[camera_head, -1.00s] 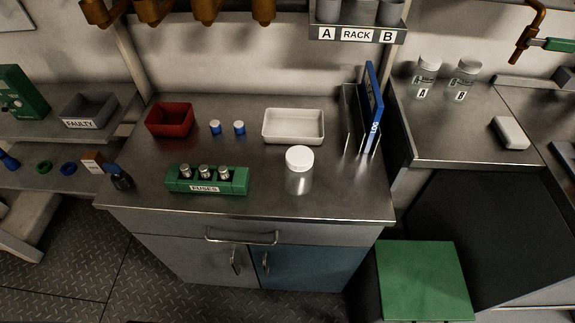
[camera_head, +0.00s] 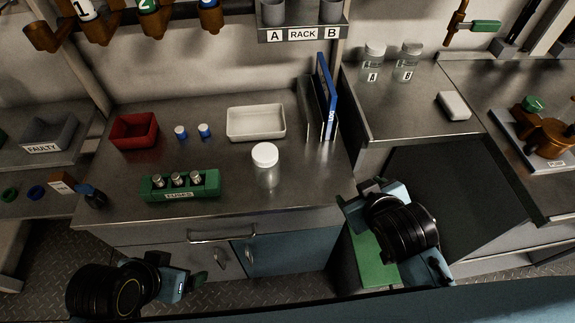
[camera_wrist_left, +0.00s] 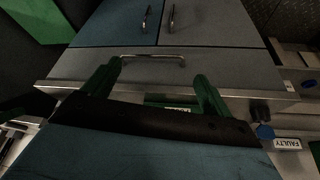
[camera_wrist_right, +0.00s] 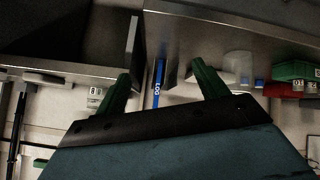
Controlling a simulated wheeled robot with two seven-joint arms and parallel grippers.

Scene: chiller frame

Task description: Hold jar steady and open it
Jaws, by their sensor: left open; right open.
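A clear jar (camera_head: 266,176) with a white lid (camera_head: 265,154) stands upright on the steel counter, right of the green fuse block. Two more clear jars with white lids, labelled A (camera_head: 373,62) and B (camera_head: 407,62), stand on the right counter. My left gripper (camera_head: 197,281) is open and empty, low in front of the cabinet; its green fingers show in the left wrist view (camera_wrist_left: 156,82). My right gripper (camera_head: 352,196) is open and empty, right of the jar near the counter's front right corner. Its fingers also show in the right wrist view (camera_wrist_right: 163,82).
On the counter are a fuse block (camera_head: 180,187), a red bin (camera_head: 134,131), a white tray (camera_head: 256,123), two small blue-banded cylinders and a rack with a blue binder (camera_head: 326,97). A green-topped box (camera_head: 372,258) stands on the floor. The counter just in front of the jar is clear.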

